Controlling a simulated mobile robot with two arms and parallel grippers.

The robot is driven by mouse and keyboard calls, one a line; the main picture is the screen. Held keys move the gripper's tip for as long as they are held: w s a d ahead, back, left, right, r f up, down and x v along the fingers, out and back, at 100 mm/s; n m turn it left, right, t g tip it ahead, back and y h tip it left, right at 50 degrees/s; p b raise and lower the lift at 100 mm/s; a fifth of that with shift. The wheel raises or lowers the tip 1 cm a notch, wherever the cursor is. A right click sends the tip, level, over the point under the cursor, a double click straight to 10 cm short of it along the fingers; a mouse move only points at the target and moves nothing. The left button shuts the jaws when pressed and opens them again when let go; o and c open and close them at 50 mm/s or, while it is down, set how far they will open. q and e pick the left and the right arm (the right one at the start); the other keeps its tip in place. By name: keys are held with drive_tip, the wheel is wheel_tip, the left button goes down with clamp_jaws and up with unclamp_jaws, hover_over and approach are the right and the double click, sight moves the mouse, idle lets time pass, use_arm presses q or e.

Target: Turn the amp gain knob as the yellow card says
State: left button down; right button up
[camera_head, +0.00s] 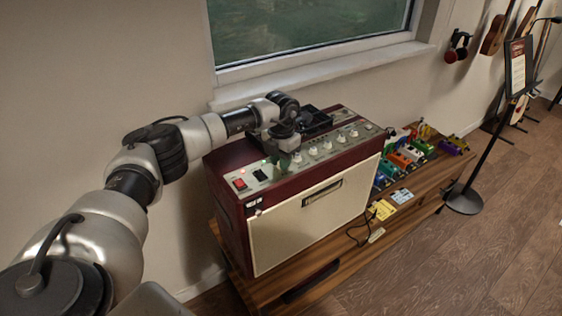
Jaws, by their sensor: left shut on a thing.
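The amp (308,222) is a dark red box with a cream front, standing on a wooden bench. Its top panel has a red switch (239,184) at the left and a row of pale knobs (327,145) to the right. My left gripper (284,158) reaches down from above onto the left end of the knob row. It is shut on a knob there, which the gripper mostly hides; its pointer cannot be read. The yellow card (381,209) lies on the bench to the right of the amp; its writing is too small to read. My right gripper is out of view.
A light blue card (402,196) lies beside the yellow one. Several coloured pedals (405,160) stand behind the cards. A black cable runs by the amp's right side. A sign stand (490,135) is on the floor at right. The window sill (320,72) is behind the amp.

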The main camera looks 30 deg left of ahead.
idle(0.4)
use_arm(q)
drive_tip(key=c, duration=1)
unclamp_jaws()
wheel_tip(320, 180, up, 11)
drive_tip(key=b, duration=0.2)
drive_tip(key=shift+b, duration=0.3)
drive_tip(key=shift+f, duration=0.15)
